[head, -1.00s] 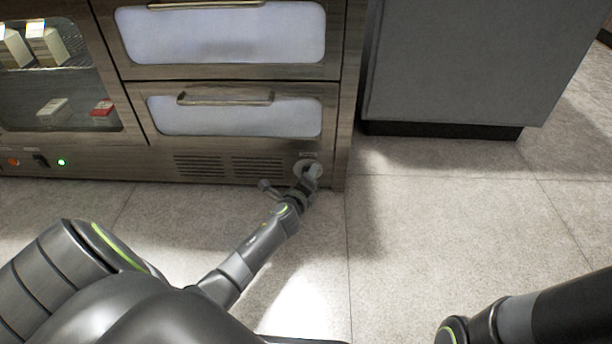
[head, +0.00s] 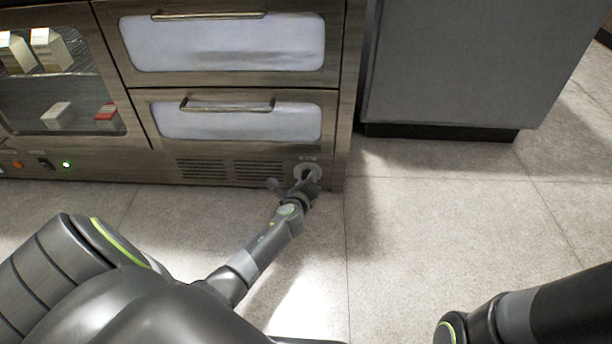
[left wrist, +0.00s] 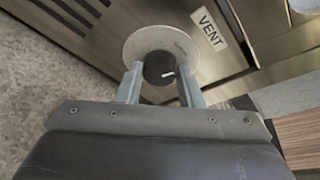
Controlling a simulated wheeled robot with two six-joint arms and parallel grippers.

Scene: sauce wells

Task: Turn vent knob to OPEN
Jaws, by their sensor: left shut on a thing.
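The vent knob (left wrist: 159,69) is a dark round knob with a light pointer mark, set on a pale round plate (left wrist: 176,42) beside a VENT label (left wrist: 210,29) in the left wrist view. In the head view the pale plate (head: 306,168) shows low on the cabinet's right end, and the knob is mostly hidden by my gripper. My left gripper (head: 311,178) is at the plate. In the left wrist view its fingers (left wrist: 161,84) are on both sides of the knob, shut on it. My right gripper is out of view; only part of that arm shows at lower right.
Slotted vent grilles (head: 231,170) lie left of the knob. Two drawers with bar handles (head: 227,105) are above. A glass-fronted compartment (head: 75,80) holds several boxes at left. A grey cabinet (head: 463,65) stands at right. The tiled floor (head: 420,215) is clear.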

